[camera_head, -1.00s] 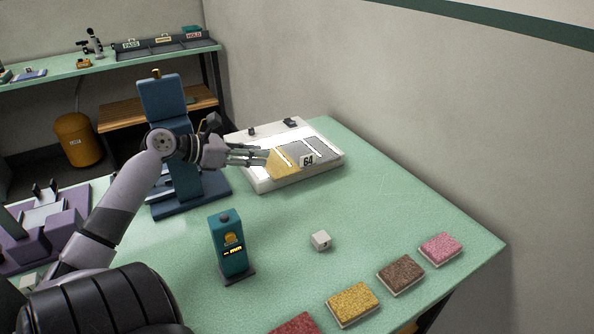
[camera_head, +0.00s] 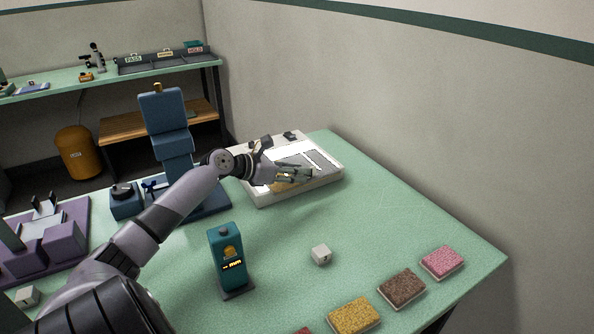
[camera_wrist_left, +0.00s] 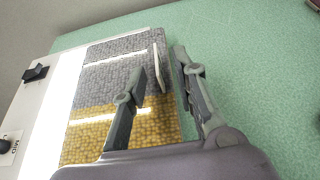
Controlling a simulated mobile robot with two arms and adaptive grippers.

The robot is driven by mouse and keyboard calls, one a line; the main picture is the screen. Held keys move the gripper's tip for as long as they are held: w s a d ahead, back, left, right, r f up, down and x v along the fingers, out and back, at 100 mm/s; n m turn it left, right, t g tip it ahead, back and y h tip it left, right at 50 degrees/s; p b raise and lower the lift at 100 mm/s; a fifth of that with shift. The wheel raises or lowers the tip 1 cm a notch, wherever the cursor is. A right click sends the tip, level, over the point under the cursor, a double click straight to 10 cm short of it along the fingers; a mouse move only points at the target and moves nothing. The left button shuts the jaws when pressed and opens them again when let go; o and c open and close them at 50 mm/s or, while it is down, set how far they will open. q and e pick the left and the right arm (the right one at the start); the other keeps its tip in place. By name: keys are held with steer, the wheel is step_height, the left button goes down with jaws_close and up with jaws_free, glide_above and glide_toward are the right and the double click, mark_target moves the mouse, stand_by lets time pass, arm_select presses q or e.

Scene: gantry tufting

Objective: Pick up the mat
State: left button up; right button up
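The mat (camera_head: 296,159) lies on the white panel (camera_head: 325,180) at the back of the green table. In the left wrist view the mat (camera_wrist_left: 98,90) is tufted, grey over most of its length and golden yellow at the near end, crossed by bright strips. My left gripper (camera_head: 305,173) is over the panel's near side. In the left wrist view its fingers (camera_wrist_left: 160,60) are apart, one above the mat and one beyond its right edge. A thin white tag (camera_wrist_left: 158,68) stands between them. I cannot tell whether either finger touches the mat. My right gripper is not in view.
A teal gauge (camera_head: 229,262) and a small white cube (camera_head: 321,255) stand in front. Yellow (camera_head: 353,315), brown (camera_head: 402,287) and pink (camera_head: 442,262) tufted samples line the front right edge. A blue stand (camera_head: 165,120) is left of the panel.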

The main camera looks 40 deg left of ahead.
arm_select(q)
steer(key=x, duration=0.4)
steer(key=shift+w+r, duration=0.1)
steer(key=shift+w, duration=0.4)
steer(key=shift+s, duration=0.1)
jaws_close()
